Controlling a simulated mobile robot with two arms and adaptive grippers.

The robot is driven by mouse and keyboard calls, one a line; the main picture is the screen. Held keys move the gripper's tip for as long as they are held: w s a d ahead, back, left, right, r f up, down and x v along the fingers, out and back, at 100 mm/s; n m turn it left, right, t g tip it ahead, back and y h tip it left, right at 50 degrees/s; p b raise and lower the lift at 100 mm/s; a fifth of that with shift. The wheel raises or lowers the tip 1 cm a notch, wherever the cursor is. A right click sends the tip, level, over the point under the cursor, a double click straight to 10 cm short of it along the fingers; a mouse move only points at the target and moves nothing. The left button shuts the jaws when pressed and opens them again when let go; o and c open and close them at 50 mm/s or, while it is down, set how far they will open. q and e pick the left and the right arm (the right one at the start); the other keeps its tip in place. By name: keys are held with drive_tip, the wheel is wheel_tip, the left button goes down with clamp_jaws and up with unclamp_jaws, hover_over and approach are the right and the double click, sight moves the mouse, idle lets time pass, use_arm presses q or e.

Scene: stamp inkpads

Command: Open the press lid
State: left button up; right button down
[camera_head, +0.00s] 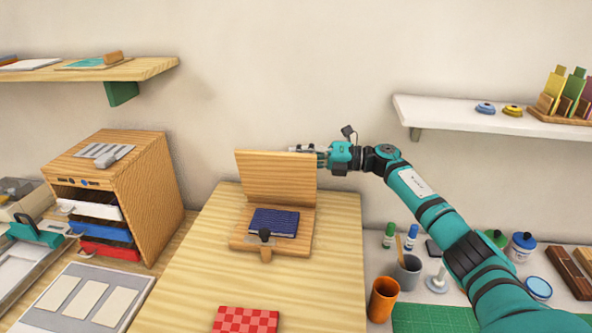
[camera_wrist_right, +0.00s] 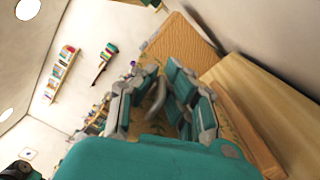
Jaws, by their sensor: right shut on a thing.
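The wooden press stands on the light wooden table, with its lid (camera_head: 275,178) raised upright at the back of its base (camera_head: 272,249). A dark blue patterned block (camera_head: 274,222) lies on the base, and a small black knob (camera_head: 265,236) stands at its front edge. In the right wrist view my gripper fingers (camera_wrist_right: 160,98) surround a grey curved piece, with the wooden lid (camera_wrist_right: 245,125) close on the right. My left gripper is not in view.
A red checkered block (camera_head: 245,319) lies at the table's front. A wooden drawer cabinet (camera_head: 146,185) stands left. An orange cup (camera_head: 383,300), a grey cup (camera_head: 408,274) and bottles stand right, under my right arm. Wall shelves (camera_head: 440,116) hang on both sides.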

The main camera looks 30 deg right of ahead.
drive_tip(key=shift+w+d+f+m+b, duration=0.15)
drive_tip(key=shift+w+d+m+b, duration=0.5)
drive_tip(key=shift+w+m, duration=0.2)
drive_tip(key=shift+w+d+f+m+b, duration=0.15)
drive_tip(key=shift+w+d+m+b, duration=0.5)
drive_tip(key=shift+w+m, duration=0.2)
drive_tip(key=c, duration=1.4)
unclamp_jaws()
drive_tip(key=shift+d, duration=0.1)
drive_tip(key=shift+c, duration=0.2)
drive_tip(key=shift+s, duration=0.1)
drive_tip(key=v, duration=1.2)
